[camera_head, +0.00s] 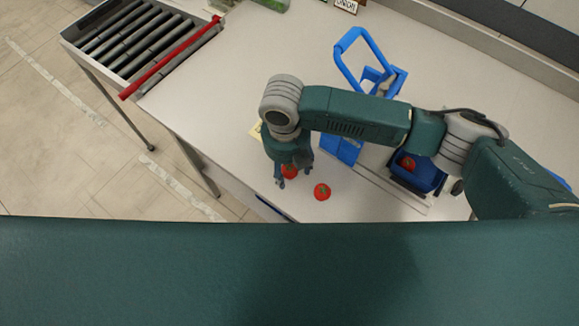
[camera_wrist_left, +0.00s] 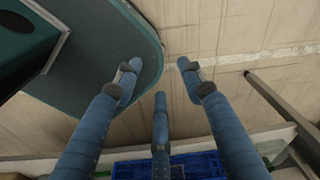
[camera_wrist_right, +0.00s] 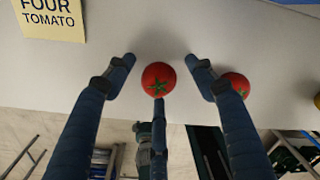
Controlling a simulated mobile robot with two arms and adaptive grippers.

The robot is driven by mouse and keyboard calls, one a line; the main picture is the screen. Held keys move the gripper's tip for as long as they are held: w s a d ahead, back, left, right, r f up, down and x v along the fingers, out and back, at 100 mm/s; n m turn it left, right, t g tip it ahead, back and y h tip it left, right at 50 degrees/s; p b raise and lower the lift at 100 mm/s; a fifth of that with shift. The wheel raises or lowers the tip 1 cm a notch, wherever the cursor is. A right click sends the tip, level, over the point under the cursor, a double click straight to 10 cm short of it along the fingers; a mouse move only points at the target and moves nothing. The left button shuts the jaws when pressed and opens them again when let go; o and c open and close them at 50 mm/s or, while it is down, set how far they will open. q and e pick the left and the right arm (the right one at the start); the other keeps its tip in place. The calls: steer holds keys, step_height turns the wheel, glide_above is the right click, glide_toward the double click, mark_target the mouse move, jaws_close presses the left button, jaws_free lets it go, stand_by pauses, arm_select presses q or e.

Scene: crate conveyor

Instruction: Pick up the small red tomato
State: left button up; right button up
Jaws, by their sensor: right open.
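A red tomato (camera_head: 290,171) with a green top is on the white table, partly hidden beneath my right gripper (camera_head: 292,177). In the right wrist view this tomato (camera_wrist_right: 158,78) lies between the spread fingertips of my right gripper (camera_wrist_right: 160,75), which is open. I cannot tell whether the fingers touch it. A second red tomato (camera_head: 322,191) is on the table just to the right; it also shows in the right wrist view (camera_wrist_right: 237,86), partly behind a finger. I cannot tell which is smaller. My left gripper (camera_wrist_left: 158,75) is open and empty above the floor.
Another tomato (camera_head: 408,163) is in a blue container (camera_head: 428,180) under my right arm. A blue frame with a handle (camera_head: 345,62) stands behind. A card reading "FOUR TOMATO" (camera_wrist_right: 48,20) lies near the tomatoes. A roller conveyor (camera_head: 128,36) with a red bar (camera_head: 170,58) is at upper left.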

steer(key=c, duration=1.1)
arm_select(q)
steer(key=shift+s+a+f, duration=0.1)
steer(key=shift+s+a, duration=0.3)
steer(key=shift+s, duration=0.35)
arm_select(e)
steer(key=shift+c, duration=0.2)
steer(key=shift+r, duration=0.1)
